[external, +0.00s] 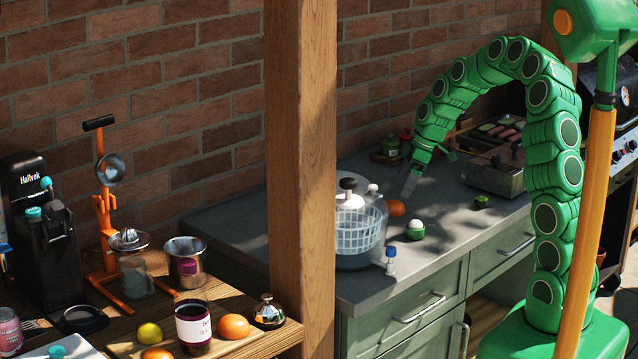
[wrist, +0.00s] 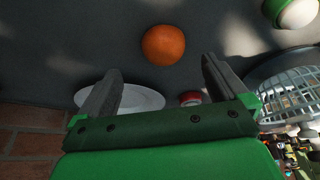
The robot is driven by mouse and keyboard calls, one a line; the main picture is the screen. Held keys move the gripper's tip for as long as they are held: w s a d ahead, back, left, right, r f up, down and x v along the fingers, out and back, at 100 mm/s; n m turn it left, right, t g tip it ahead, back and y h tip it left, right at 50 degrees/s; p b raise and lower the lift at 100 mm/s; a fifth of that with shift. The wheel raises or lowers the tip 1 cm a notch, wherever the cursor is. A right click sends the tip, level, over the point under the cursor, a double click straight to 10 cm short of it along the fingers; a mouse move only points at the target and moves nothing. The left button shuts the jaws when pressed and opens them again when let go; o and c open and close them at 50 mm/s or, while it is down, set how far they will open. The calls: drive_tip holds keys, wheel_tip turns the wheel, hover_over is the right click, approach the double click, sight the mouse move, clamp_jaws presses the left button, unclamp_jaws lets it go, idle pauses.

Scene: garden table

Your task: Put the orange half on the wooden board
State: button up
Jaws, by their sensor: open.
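An orange piece (external: 396,208) rests on the grey counter. It shows in the wrist view (wrist: 163,46) with rounded peel toward the camera; no cut face is visible.
A salad spinner (external: 358,235) stands left of the orange piece. A green-and-white item (external: 416,230) sits to its right. In the wrist view a white plate (wrist: 145,99) lies behind one finger. A wooden post (external: 300,150) stands between counter and table. Two oranges (external: 234,327) crowd the table front.

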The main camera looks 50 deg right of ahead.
sight(395, 201)
drive_tip(key=shift+a+x, duration=0.15)
drive_tip(key=shift+x, duration=1.45)
drive_tip(key=shift+a+x, duration=0.15)
drive_tip(key=shift+x, duration=1.45)
drive_tip(key=shift+s+r, duration=0.1)
drive_tip(key=c, duration=1.3)
drive_tip(key=shift+o, duration=0.2)
drive_tip(key=shift+r, duration=0.15)
drive_tip(key=shift+r, duration=0.3)
wheel_tip(395, 201, up, 2)
drive_tip(key=shift+r, duration=0.1)
drive_tip(key=s+a+r, duration=0.3)
drive_tip(key=s+r, duration=0.7)
drive_tip(key=s, duration=0.3)
drive_tip(key=shift+s, duration=0.3)
